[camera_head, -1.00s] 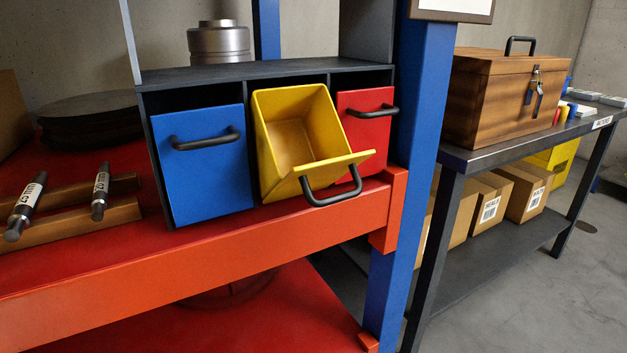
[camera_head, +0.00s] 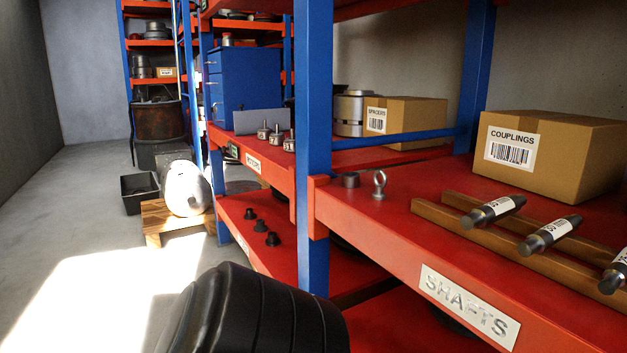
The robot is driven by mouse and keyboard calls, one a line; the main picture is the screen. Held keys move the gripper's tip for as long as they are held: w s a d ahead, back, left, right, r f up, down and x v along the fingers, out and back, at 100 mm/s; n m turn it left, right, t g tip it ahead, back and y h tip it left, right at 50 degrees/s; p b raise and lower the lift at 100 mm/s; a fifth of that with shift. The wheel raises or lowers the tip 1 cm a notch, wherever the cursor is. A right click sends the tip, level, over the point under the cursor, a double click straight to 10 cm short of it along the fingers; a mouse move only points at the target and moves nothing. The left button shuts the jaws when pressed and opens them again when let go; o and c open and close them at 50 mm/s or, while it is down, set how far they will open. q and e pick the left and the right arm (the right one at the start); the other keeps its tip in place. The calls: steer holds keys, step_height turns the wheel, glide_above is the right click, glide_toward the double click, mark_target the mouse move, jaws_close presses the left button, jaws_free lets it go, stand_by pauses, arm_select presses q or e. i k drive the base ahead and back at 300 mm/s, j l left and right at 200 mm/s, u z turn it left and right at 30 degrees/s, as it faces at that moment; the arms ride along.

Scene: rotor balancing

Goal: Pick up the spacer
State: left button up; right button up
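A short grey cylinder (camera_head: 351,180), which looks like the spacer, stands upright on the red shelf (camera_head: 400,232), just right of the blue post. An eye bolt (camera_head: 379,186) stands close to its right. A cardboard box labelled SPACERS (camera_head: 412,117) sits further back on the shelf; its contents are hidden. Neither of my grippers shows in this view, so I cannot see what they hold.
A blue post (camera_head: 313,130) rises just left of the cylinder. Labelled shafts (camera_head: 493,212) lie across wooden rails to the right, before a COUPLINGS box (camera_head: 549,160).

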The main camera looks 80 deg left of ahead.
mark_target(350, 179)
steer(key=u, duration=2.35)
steer(key=i+j+z, duration=0.1)
steer(key=j, duration=0.2)
steer(key=i+j+z, duration=0.1)
steer(key=i+j, duration=0.15)
steer(key=i+j+z, duration=0.1)
steer(key=j, duration=0.2)
steer(key=i+j+z, duration=0.1)
steer(key=j, duration=0.25)
steer(key=i, duration=0.05)
